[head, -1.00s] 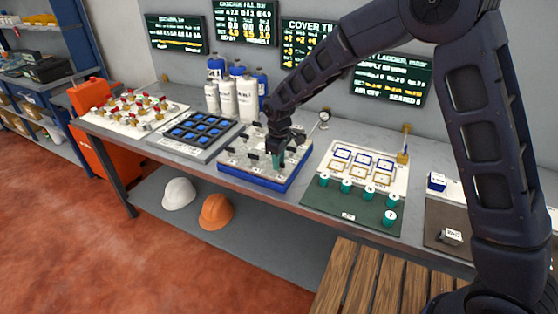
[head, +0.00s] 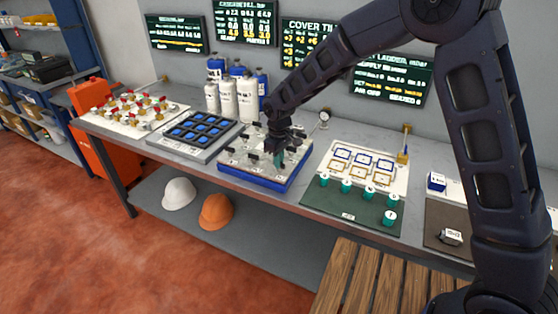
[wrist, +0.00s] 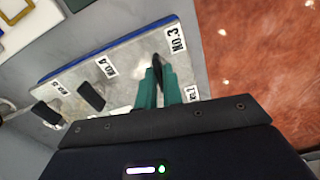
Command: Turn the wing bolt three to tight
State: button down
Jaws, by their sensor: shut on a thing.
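The cover plate (wrist: 130,58) is pale grey on a blue base and carries several dark wing bolts. It also shows on the bench in the head view (head: 262,184). My gripper (wrist: 157,75) has teal fingers and points down at the plate beside the NO.3 label (wrist: 175,39). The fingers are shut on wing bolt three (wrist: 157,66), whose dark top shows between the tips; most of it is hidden. In the head view, my gripper (head: 279,160) is over the plate's right part. How tight the bolt is cannot be told.
Another dark wing bolt (wrist: 91,95) stands by the NO.4 label. Left on the bench is a tray of blue squares (head: 192,134); right is a green mat (head: 350,203) with teal cylinders. Gas cylinders (head: 228,97) and a gauge (head: 324,116) stand behind.

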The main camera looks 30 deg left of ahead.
jog(key=m, duration=1.1)
jog(key=shift+m, duration=2.2)
jog(key=c, duration=1.5)
grip_release()
jog(key=shift+c, duration=0.2)
